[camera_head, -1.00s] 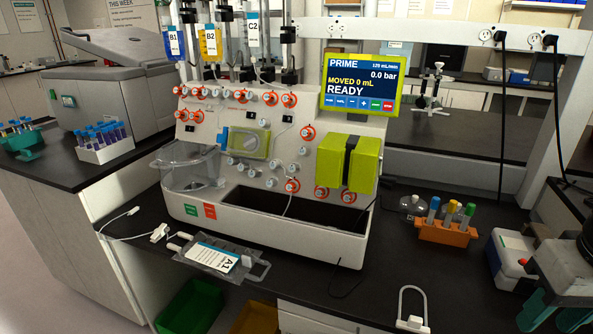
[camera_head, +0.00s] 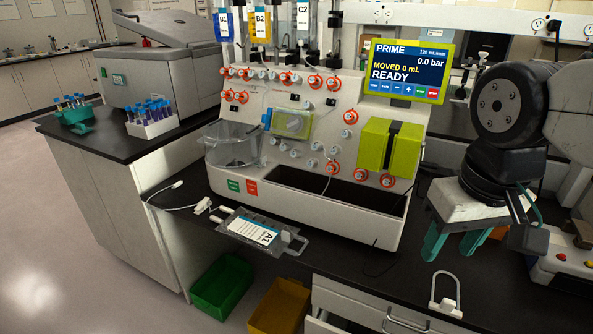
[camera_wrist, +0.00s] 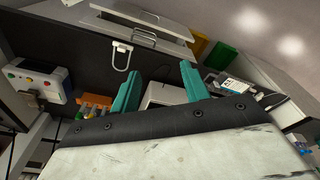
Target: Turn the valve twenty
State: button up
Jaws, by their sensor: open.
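The cell processor (camera_head: 335,220) is a white bench machine with many small valves on its sloped front. Some valves have orange rings, such as one at the right of the panel (camera_head: 350,117) and one lower down (camera_head: 333,167); others are plain grey. Their numbers are too small to read, so I cannot tell which is valve twenty. My gripper (camera_head: 452,245) has two teal fingers, open and empty. It hangs over the bench to the right of the machine, apart from the valves. In the wrist view the fingers (camera_wrist: 160,80) are spread, with no valve clearly visible between them.
The screen (camera_head: 405,70) reads PRIME, READY, 0.0 bar. A clear bag labelled A1 (camera_head: 262,233) lies in front of the machine. An orange tube rack shows in the wrist view (camera_wrist: 95,103). Green and yellow bins (camera_head: 222,285) are below.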

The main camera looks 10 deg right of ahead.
jog(key=w+r+m+t, duration=0.1)
jog(key=w+r+m, duration=0.15)
jog(key=w, duration=1.05)
jog(key=m+t, duration=0.3)
jog(key=m, duration=0.4)
send_near(330, 168)
jog(key=shift+n, duration=0.25)
jog(key=x, duration=0.8)
jog(key=shift+w+f, duration=0.2)
jog(key=shift+f, duration=0.15)
jog(key=shift+c, duration=0.4)
jog(key=shift+h, duration=0.3)
jog(key=c, duration=0.9)
